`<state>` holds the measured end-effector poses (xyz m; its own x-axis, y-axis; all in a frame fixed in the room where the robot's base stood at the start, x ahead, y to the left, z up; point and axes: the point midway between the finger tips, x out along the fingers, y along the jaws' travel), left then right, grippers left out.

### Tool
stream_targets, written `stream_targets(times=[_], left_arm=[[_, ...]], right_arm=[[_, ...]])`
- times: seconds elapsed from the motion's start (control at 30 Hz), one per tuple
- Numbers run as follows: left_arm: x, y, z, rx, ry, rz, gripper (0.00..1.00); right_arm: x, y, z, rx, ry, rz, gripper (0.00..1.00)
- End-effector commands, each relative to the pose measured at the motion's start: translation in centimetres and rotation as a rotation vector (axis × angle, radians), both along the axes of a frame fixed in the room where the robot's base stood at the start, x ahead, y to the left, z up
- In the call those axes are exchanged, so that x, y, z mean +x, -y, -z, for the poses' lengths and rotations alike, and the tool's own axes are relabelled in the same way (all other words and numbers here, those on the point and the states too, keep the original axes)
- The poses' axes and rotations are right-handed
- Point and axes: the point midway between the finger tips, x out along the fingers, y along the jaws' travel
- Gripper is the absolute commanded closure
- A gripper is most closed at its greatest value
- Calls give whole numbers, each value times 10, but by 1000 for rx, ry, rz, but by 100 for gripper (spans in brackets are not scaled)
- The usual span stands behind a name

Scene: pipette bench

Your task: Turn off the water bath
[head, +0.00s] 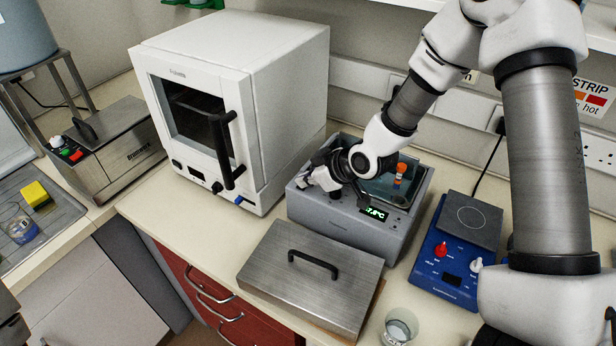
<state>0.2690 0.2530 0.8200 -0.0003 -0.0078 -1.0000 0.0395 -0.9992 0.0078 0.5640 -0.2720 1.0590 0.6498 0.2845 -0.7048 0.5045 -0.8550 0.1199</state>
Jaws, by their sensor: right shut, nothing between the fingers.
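The grey water bath (405,235) stands open on the bench, right of the white oven. Its front display (374,213) is lit with green digits. An orange-topped item (400,173) shows inside the basin. The steel lid (310,280) with a black handle lies on the bench in front of the bath. My right gripper (308,182) is shut and empty, at the left front top edge of the bath. It hides that part of the panel, and I cannot tell whether it touches it. My left gripper is not in view.
The white oven (285,90) stands close on the left. A blue hotplate stirrer (445,265) with red and white knobs stands on the right. A glass beaker (398,328) stands beside the lid. Another lidded steel unit (110,165) is at far left.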

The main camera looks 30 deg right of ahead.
Motion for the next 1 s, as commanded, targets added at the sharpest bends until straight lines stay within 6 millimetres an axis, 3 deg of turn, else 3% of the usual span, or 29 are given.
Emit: stream_targets(times=[0.17, 0.3, 0.37, 0.5, 0.67, 0.73, 1.0], left_arm=[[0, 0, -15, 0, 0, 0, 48], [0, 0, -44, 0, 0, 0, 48], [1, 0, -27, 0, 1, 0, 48], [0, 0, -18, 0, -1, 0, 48], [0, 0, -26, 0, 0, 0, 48], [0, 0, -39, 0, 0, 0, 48], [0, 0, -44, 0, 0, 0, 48]], right_arm=[[2, -1, -18, -1, 2, 1, 100], [4, -3, -51, -1, -1, 5, 100], [-4, 2, -49, 4, 3, 12, 100], [-28, 11, -74, 8, 5, 9, 100], [-47, 18, -97, 10, 0, 8, 100], [-52, 22, -107, 8, 0, 10, 100], [-62, 25, -110, 1, -2, 6, 100]])
